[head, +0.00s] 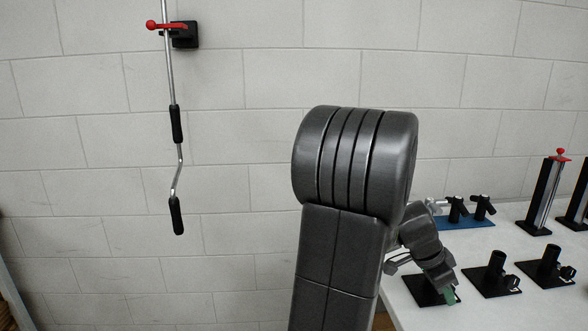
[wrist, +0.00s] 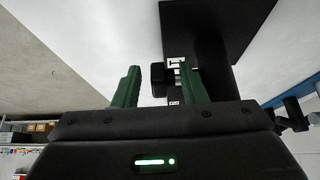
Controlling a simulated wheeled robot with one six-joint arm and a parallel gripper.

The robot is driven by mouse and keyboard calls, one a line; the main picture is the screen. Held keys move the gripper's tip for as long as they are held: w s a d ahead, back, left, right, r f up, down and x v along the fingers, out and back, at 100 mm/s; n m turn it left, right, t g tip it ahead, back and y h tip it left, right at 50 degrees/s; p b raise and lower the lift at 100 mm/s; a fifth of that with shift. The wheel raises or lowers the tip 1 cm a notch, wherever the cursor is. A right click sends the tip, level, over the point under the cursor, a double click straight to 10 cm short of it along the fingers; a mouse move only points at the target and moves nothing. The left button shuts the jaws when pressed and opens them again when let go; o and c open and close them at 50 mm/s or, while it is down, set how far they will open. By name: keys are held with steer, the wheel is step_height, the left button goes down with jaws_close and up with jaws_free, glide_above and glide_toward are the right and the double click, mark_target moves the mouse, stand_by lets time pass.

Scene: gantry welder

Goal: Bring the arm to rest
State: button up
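My gripper (head: 449,294) is low over the near left part of the white table in the head view, by a black base plate (head: 421,291). It also shows in the wrist view (wrist: 160,68), where its two green fingers stand apart. A small black block (wrist: 158,80) with a white-marked fitting shows between the fingers, beside the right one. The fingers are not visibly closed on it, and I cannot tell whether they touch it. The black plate and post (wrist: 220,25) lie just beyond the right finger. My arm is bent down toward the table.
The white table (head: 460,313) carries black stands (head: 492,271) (head: 550,266) to the right, a blue mat (head: 467,222) with black-handled parts behind, and red-topped uprights (head: 546,195) at far right. A crank rod (head: 179,160) hangs on the wall at left.

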steer(key=shift+d+r+g+y+p, duration=0.15)
steer(key=shift+y+p, duration=0.6)
steer(key=shift+p, duration=1.95)
steer(key=shift+d+r+g+y+p, duration=0.15)
steer(key=shift+y+p, duration=0.65)
steer(key=shift+p, duration=1.9)
steer(key=shift+r+y+p, duration=0.15)
steer(key=shift+y+p, duration=0.6)
steer(key=shift+p, duration=1.95)
steer(key=shift+f+y+p, duration=0.25)
steer(key=shift+y+p, duration=0.25)
steer(key=shift+p, duration=0.6)
